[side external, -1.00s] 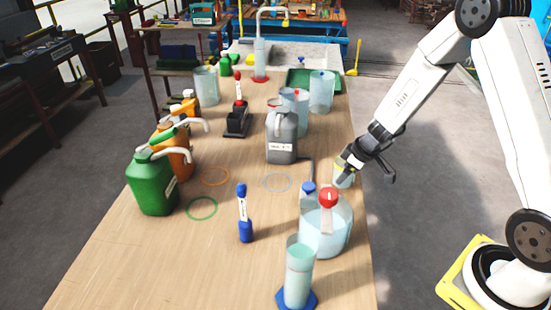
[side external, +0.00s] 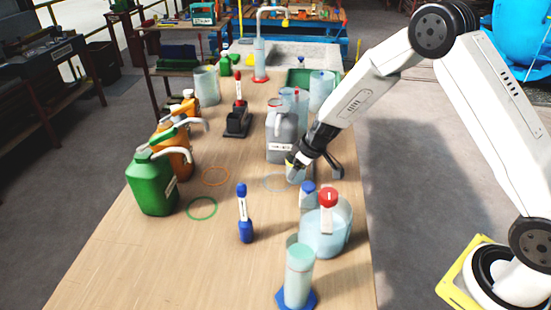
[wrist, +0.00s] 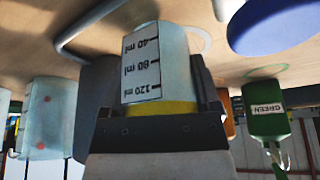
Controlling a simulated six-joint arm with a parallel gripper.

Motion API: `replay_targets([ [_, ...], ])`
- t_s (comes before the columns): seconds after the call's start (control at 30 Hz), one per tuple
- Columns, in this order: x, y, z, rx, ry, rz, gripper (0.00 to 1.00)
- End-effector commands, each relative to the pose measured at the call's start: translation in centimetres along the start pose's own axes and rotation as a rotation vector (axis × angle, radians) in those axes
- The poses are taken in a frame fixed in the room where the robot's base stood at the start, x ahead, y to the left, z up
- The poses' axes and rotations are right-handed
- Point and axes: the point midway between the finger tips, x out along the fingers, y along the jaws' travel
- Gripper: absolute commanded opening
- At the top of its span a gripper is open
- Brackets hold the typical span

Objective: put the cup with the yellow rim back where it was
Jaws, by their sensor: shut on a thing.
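The cup with the yellow rim (side external: 295,173) is a small pale, see-through cup. My gripper (side external: 301,163) is shut on it near the rim and holds it over the right half of the table, beside the grey ring (side external: 273,183). In the wrist view the cup (wrist: 158,50) shows a white scale marked 40, 80 and 120 ml, with its yellow rim at the jaws (wrist: 160,118). I cannot tell how far its base is above the table.
The grey jug (side external: 282,140) stands just behind the cup. A large container with a red cap (side external: 325,232) and a blue-capped bottle (side external: 308,196) stand in front. The green jug (side external: 152,185) is at the left. The table's front left is clear.

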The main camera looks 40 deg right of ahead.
Motion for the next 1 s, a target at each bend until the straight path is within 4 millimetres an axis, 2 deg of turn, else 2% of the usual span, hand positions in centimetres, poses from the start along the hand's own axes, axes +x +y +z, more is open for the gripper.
replay_targets([
  [0.17,0.5,-0.5,-1.1,-0.002,0.0,0.0,0.11],
  [0.57,0.8,-0.8,-1.8,-0.001,0.0,0.0,0.11],
  [0.9,2.0,-2.2,-4.8,-0.002,0.0,0.0,0.11],
  [1.0,3.0,-2.1,-4.1,0.001,-0.003,0.0,0.11],
])
